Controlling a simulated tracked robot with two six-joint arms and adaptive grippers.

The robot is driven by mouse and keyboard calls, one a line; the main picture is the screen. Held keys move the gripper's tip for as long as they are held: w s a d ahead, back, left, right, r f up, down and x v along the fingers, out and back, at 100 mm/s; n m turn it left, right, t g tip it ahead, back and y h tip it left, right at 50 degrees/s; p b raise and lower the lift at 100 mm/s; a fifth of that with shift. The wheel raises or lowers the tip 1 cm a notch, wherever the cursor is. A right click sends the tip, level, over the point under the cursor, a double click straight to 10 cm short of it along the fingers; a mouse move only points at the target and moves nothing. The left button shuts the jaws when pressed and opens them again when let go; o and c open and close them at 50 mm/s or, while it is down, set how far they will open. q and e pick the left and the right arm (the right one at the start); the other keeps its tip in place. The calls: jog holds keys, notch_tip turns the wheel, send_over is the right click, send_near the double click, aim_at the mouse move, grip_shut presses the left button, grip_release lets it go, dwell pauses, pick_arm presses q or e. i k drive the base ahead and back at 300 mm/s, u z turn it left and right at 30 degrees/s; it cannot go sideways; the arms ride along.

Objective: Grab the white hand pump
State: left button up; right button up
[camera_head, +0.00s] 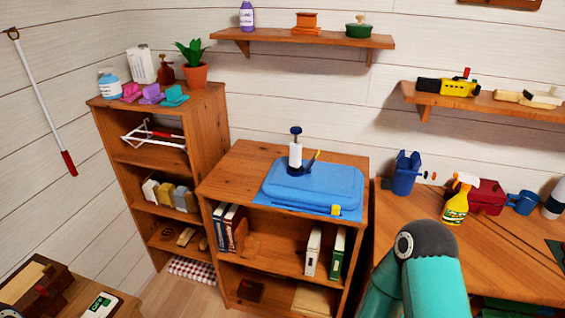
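The white hand pump (295,156) stands upright at the back left of a blue folded item (315,185) on top of the middle low bookcase (240,168). It has a white cylinder body, a dark blue knob on top and a dark base. A dark and yellow part, possibly its hose or a separate thing, sits just right of its base. Only a teal and grey part of my own arm shows, at the lower right. Neither gripper shows in the head view.
A taller bookcase (155,100) with a potted plant (194,74) stands to the left. A wooden desk (500,240) at right holds a yellow spray bottle (455,203) and a blue container (405,174). A wall shelf (300,38) hangs above the pump.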

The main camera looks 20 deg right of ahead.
aim_at(295, 149)
jog(key=u, duration=0.1)
jog(key=i, duration=1)
jog(key=z, duration=0.05)
